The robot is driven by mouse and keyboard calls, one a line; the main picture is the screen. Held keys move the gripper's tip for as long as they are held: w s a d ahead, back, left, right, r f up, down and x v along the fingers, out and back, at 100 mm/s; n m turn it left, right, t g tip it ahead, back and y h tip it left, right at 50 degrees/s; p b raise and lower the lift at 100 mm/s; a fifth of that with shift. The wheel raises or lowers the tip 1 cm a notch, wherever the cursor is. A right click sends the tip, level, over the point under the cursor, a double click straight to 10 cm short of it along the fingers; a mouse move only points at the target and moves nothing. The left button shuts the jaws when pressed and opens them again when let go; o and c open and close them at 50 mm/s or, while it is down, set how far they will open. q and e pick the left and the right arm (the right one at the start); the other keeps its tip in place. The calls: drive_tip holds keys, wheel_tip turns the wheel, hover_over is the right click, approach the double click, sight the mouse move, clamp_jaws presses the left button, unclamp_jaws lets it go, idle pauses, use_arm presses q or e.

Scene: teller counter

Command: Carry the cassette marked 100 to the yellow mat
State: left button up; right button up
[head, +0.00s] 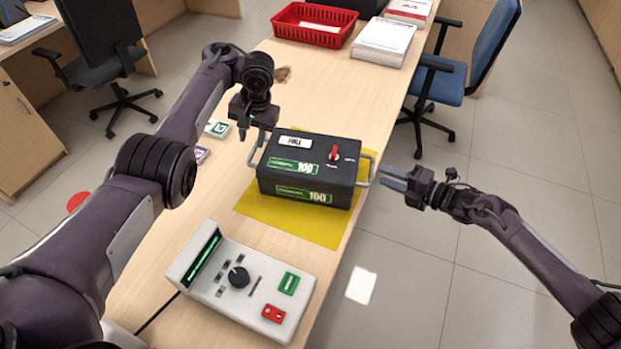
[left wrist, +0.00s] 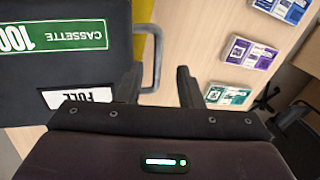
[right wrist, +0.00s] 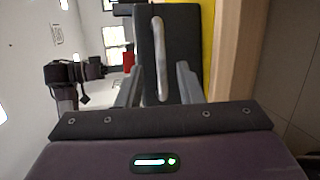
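The black cassette (head: 315,172) has green labels marked 100, a white FULL tag and a red knob on top. It sits upright over the yellow mat (head: 290,222), whose front and right parts show; its underside is hidden. My left gripper (head: 252,135) is open, just above and beside the cassette's left handle (left wrist: 150,60), which lies between the finger lines in the left wrist view. My right gripper (head: 388,178) is open, just outside the right handle (right wrist: 160,58), which lies ahead between its fingers. Neither gripper visibly grasps a handle.
A grey control console (head: 240,285) with a dial stands in front of the mat. Small banknote bundles (left wrist: 250,53) lie left of the cassette. A red basket (head: 313,24) and paper stacks (head: 384,41) are at the back. A blue chair (head: 480,60) stands right of the counter.

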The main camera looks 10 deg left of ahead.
drive_tip(key=v, duration=0.6)
drive_tip(key=shift+s+d, duration=0.15)
drive_tip(key=shift+d, duration=0.15)
drive_tip(key=shift+r, duration=0.1)
